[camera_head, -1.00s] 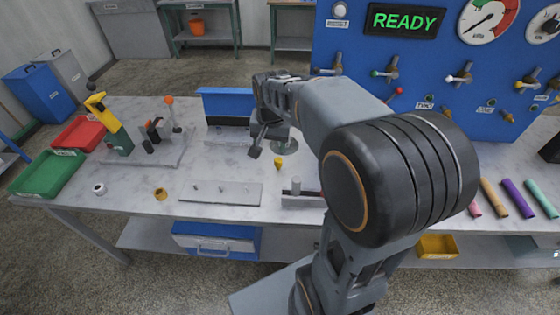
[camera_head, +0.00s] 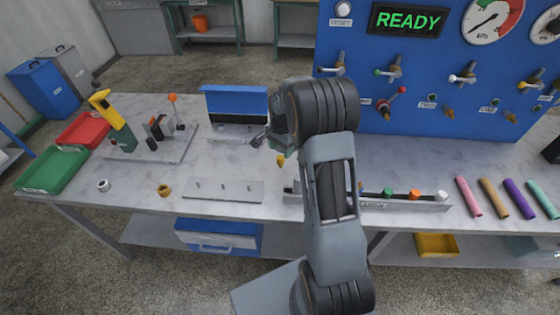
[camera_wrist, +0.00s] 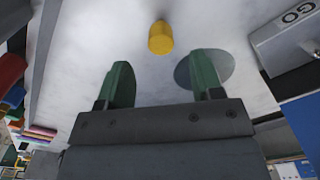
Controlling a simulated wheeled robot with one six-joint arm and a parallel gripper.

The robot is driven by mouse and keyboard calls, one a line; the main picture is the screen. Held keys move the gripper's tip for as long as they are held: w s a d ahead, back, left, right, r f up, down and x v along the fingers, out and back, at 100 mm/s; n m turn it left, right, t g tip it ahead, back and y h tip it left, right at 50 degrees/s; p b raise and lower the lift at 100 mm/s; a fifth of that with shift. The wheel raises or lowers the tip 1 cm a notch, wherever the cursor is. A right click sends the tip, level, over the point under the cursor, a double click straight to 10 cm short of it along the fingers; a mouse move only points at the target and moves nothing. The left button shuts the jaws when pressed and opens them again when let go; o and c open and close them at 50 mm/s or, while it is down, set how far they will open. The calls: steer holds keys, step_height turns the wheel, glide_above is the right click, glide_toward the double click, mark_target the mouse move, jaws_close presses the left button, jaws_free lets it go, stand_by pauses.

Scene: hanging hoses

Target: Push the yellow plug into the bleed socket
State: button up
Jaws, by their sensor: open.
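The yellow plug (camera_head: 281,160) stands on the table just below my gripper (camera_head: 262,138) in the head view. In the wrist view the yellow plug (camera_wrist: 160,38) is beyond the green fingertips (camera_wrist: 163,68), roughly centred between them and not touching either. The fingers are apart with nothing between them. The blue panel (camera_head: 400,120) at the back carries several valves and small ports with labels. I cannot tell which port is the bleed socket, as the labels are too small to read.
A rack (camera_head: 400,203) with coloured plugs stands right of my arm, partly hidden by it. Coloured hose pieces (camera_head: 493,198) lie farther right. A grey disc (camera_wrist: 208,69) lies beside the right finger in the wrist view.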

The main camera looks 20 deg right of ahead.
mark_target(280, 157)
steer(key=shift+f+p, duration=0.65)
steer(key=shift+f, duration=2.25)
steer(key=shift+c, duration=0.2)
steer(key=c, duration=1)
steer(key=shift+r, duration=0.15)
